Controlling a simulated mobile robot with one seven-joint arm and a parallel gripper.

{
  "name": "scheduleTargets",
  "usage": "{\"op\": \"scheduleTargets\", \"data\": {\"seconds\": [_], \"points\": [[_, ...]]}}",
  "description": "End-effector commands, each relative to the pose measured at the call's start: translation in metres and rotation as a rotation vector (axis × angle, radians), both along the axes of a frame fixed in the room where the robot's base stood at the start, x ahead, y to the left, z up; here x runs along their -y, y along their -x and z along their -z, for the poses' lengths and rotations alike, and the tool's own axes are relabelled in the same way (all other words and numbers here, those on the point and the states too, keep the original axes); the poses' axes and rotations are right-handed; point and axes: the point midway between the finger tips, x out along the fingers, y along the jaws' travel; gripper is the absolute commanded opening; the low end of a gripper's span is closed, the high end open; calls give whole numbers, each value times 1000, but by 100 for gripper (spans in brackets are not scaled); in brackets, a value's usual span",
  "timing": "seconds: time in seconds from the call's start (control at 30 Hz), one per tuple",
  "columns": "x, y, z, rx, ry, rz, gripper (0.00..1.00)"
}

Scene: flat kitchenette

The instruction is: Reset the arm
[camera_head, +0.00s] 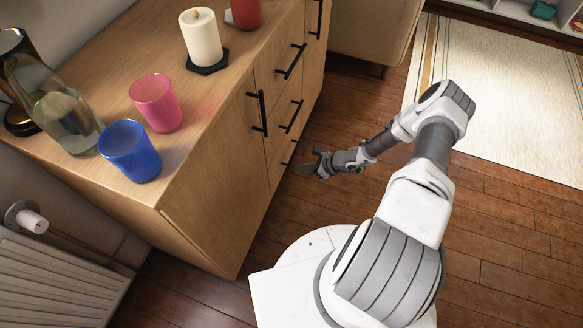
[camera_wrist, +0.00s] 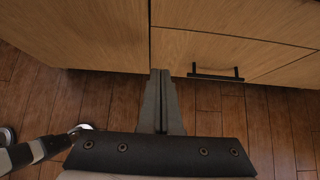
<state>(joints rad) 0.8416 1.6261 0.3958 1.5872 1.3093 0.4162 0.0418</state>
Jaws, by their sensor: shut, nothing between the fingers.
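My gripper (camera_head: 312,168) is at the end of my arm, low in front of the wooden cabinet (camera_head: 240,105). In the wrist view my gripper (camera_wrist: 160,76) has its two fingers together with nothing between them. Its tips point toward the cabinet's front (camera_wrist: 110,38), near the gap between a door and the drawers. I cannot tell how close the tips are to the wood. My arm is bent, with its elbow out to the right over the floor.
On the cabinet top stand a blue cup (camera_head: 130,151), a pink cup (camera_head: 156,103), a glass bottle (camera_head: 55,105), a cream candle (camera_head: 201,38) and a red item (camera_head: 246,13). A black drawer handle (camera_wrist: 215,74) is right of the fingers. A rug (camera_head: 510,95) lies on open floor at right.

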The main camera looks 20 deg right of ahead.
Motion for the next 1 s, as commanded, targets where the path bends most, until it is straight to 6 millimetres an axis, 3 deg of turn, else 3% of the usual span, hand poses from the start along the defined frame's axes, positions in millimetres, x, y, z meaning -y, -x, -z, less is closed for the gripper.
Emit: {"op": "scheduleTargets", "data": {"seconds": [0.1,0.47,0.57,0.67,1.0], "points": [[8,5,-9,-1,1,1,0],[11,7,-13,2,4,-6,0],[14,2,-25,23,25,-39,0],[18,-8,-50,66,67,-114,0],[18,-34,-172,245,267,-483,0]]}}
